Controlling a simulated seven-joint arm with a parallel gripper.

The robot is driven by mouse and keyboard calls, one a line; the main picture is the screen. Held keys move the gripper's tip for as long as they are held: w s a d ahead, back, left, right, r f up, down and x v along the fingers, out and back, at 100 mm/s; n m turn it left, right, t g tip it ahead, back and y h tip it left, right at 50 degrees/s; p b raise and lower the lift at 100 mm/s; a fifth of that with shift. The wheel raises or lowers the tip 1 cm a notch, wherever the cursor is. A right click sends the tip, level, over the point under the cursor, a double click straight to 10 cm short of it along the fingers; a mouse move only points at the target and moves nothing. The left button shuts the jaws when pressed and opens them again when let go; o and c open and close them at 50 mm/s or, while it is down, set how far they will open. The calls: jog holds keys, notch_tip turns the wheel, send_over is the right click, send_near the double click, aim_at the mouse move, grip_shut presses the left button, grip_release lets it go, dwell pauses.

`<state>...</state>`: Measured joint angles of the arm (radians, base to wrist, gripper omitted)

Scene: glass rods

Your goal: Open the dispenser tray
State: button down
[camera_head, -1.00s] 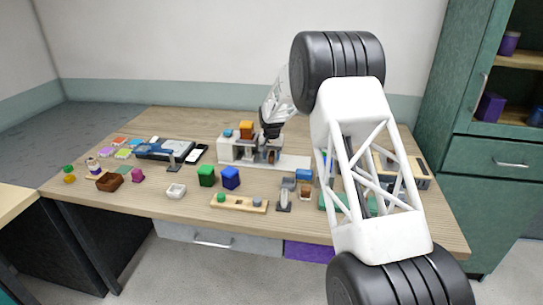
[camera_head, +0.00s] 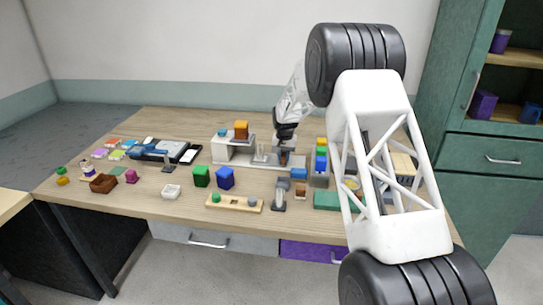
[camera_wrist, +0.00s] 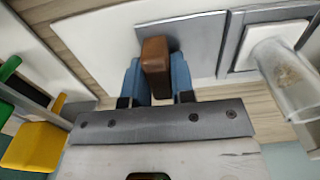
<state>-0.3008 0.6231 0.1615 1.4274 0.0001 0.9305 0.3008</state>
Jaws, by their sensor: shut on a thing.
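The dispenser (camera_head: 222,151) is a white unit with an orange block on top, standing at the back middle of the table on a long white base. Its grey tray (camera_wrist: 205,40) is drawn out to the right, with a brown handle (camera_wrist: 156,55) at its end. My gripper (camera_wrist: 158,85) is shut on this handle, one blue finger on each side of it. In the head view my gripper (camera_head: 284,148) is right of the dispenser, over the base. A clear glass cylinder (camera_wrist: 282,75) stands by the tray, between handle and dispenser; its contents are blurred.
A tower of coloured blocks (camera_head: 321,160) stands close right of my gripper. A blue block (camera_head: 299,174) lies in front. Green (camera_head: 201,176) and blue cubes (camera_head: 225,178) and a wooden strip (camera_head: 234,203) are further forward. My arm hides part of the table's right side.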

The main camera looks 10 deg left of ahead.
aim_at(299, 164)
jog(key=d, duration=0.6)
jog(key=shift+d, duration=0.35)
jog(key=c, duration=1)
grip_release()
jog(key=shift+o, duration=0.2)
jog(key=shift+r, duration=0.15)
notch_tip(299, 164, up, 8)
jog(key=shift+f, duration=0.2)
jog(key=shift+r, duration=0.1)
